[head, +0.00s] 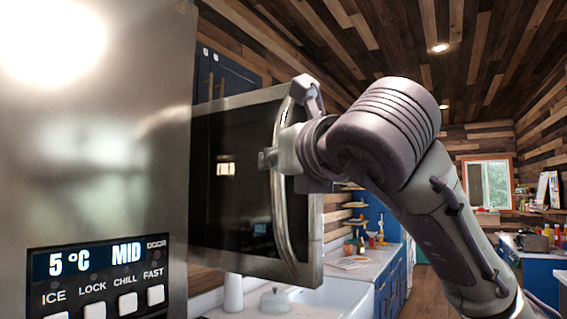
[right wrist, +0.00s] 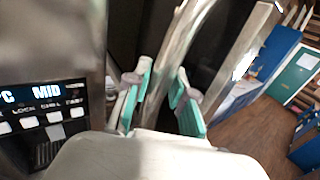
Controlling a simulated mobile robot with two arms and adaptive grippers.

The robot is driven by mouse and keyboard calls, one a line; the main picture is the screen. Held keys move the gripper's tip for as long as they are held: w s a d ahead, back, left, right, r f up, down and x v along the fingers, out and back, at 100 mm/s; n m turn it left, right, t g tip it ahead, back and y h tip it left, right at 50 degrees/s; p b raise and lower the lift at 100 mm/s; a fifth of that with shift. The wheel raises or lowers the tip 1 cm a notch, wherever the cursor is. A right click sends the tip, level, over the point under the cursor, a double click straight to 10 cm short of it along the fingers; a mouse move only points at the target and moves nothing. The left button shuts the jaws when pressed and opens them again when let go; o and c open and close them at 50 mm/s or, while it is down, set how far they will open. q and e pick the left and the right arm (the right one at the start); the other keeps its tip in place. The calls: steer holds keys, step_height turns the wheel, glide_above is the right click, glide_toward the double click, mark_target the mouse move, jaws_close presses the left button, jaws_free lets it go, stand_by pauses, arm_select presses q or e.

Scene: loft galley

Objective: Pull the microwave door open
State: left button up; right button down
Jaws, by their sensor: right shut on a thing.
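The microwave door (head: 232,185) is a dark glass panel in a steel frame, just right of the fridge in the head view. Its handle edge stands nearer to me than its left edge, so it appears swung partly out. A curved steel handle (head: 281,225) runs up its right side. My right gripper (head: 277,158) is shut on this handle at about mid-height. In the right wrist view the handle (right wrist: 185,35) passes between the teal-padded fingers of the gripper (right wrist: 160,88). The microwave's inside is hidden. My left gripper is not in view.
A steel fridge (head: 120,150) with a lit control panel (head: 95,275) fills the left, close by. A white sink (head: 335,297) and counter lie below and beyond the door. Blue cabinets (head: 392,290) stand further right. Open wooden floor (head: 425,290) lies beyond my right arm.

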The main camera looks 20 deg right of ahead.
steer(key=shift+r, duration=0.25)
steer(key=c, duration=1.3)
jaws_free()
steer(key=o, duration=0.3)
steer(key=shift+a+f, duration=0.15)
steer(key=shift+a, duration=0.05)
steer(key=shift+s+d, duration=0.15)
steer(key=shift+s, duration=0.1)
steer(key=s+d, duration=0.1)
steer(key=s, duration=1)
steer(key=shift+s+d, duration=0.2)
steer(key=shift+d, duration=0.1)
